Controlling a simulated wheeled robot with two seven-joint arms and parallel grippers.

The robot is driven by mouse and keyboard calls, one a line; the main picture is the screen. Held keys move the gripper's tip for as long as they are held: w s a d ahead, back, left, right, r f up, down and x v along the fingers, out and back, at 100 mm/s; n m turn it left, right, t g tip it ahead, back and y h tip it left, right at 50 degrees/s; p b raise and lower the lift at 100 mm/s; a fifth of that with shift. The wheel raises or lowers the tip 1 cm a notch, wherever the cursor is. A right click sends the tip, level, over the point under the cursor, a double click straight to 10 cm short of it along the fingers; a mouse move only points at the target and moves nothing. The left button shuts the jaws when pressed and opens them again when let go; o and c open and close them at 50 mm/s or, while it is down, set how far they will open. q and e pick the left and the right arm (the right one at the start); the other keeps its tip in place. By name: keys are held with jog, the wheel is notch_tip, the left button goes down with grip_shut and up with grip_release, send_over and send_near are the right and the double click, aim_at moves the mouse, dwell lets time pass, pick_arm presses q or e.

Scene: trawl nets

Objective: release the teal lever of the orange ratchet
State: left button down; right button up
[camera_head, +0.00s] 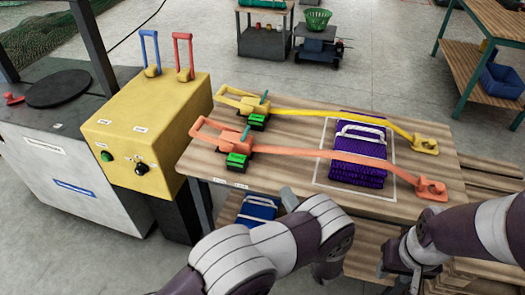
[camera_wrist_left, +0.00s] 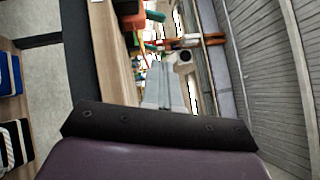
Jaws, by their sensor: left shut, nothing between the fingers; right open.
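The orange ratchet (camera_head: 226,137) sits at the near left of the wooden table, with its teal lever (camera_head: 245,132) standing up and a green block (camera_head: 237,160) at its front. An orange strap (camera_head: 310,154) runs from it over a purple bundle (camera_head: 358,172) to an orange anchor (camera_head: 431,189). My left gripper (camera_head: 288,198) is shut and empty by the table's front edge, right of and apart from the ratchet. In the left wrist view its fingers (camera_wrist_left: 160,85) point towards the teal lever (camera_wrist_left: 155,16), small near the top. My right gripper (camera_head: 386,270) is open at the lower right, partly hidden by its arm.
A yellow ratchet (camera_head: 245,103) with its own teal lever and yellow strap (camera_head: 340,119) lies just behind. A yellow control box (camera_head: 147,125) with blue and red handles stands left of the table. A blue bundle (camera_head: 258,208) lies below the tabletop.

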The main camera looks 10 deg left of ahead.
aim_at(245, 134)
pick_arm(q)
jog(key=shift+s+y, duration=0.4)
jog(key=shift+s, duration=0.05)
jog(key=shift+w, duration=0.1)
jog(key=p+x, duration=0.2)
jog(key=x, duration=1.8)
jog(key=shift+w+d, duration=0.1)
jog(key=shift+r, duration=0.1)
